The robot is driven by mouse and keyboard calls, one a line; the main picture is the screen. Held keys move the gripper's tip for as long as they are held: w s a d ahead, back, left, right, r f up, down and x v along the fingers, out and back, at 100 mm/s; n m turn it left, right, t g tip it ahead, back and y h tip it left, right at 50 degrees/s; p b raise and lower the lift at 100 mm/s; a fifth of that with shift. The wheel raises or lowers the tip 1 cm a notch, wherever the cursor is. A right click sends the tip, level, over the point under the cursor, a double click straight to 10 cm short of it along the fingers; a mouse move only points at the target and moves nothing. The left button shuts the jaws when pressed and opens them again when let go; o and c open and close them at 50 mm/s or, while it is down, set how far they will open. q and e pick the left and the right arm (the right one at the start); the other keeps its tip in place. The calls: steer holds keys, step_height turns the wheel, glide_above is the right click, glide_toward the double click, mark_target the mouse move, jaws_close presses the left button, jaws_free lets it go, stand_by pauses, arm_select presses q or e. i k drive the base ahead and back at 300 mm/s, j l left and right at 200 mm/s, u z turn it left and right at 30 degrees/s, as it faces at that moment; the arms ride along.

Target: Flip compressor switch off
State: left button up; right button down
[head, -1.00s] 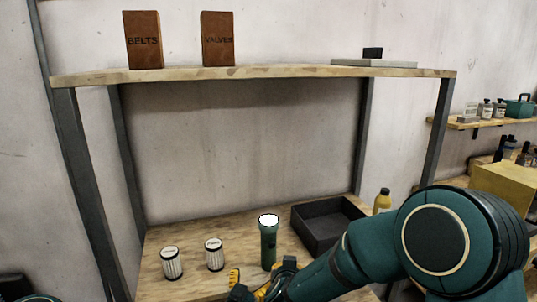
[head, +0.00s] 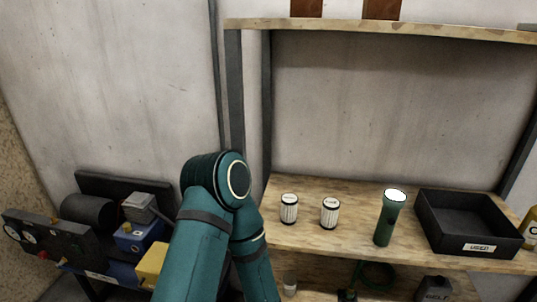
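What looks like the compressor (head: 100,212) stands at the far left, with a dark rounded tank, a finned grey head and a blue block (head: 138,238). A dark panel (head: 50,238) with round white-faced gauges is at its left front. A small red spot (head: 43,255) shows on this panel; whether it is the switch, I cannot tell. A yellow part (head: 151,262) is partly hidden behind my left arm. My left arm is bent beside the compressor, and its gripper is out of view below. My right gripper is out of view.
A wooden shelf unit (head: 310,235) on the right holds two white canisters (head: 330,212), a green flashlight (head: 388,218) and a black bin (head: 490,235). A dark shelf post (head: 235,90) stands behind my arm. Bare wall is above the compressor.

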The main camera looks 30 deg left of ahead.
mark_target(78, 250)
steer(key=u, duration=2.6)
steer(key=i+j+u, duration=0.15)
steer(key=i+j, duration=0.7)
steer(key=i+j+u, duration=0.1)
steer(key=i+j, duration=0.6)
steer(key=i, duration=0.25)
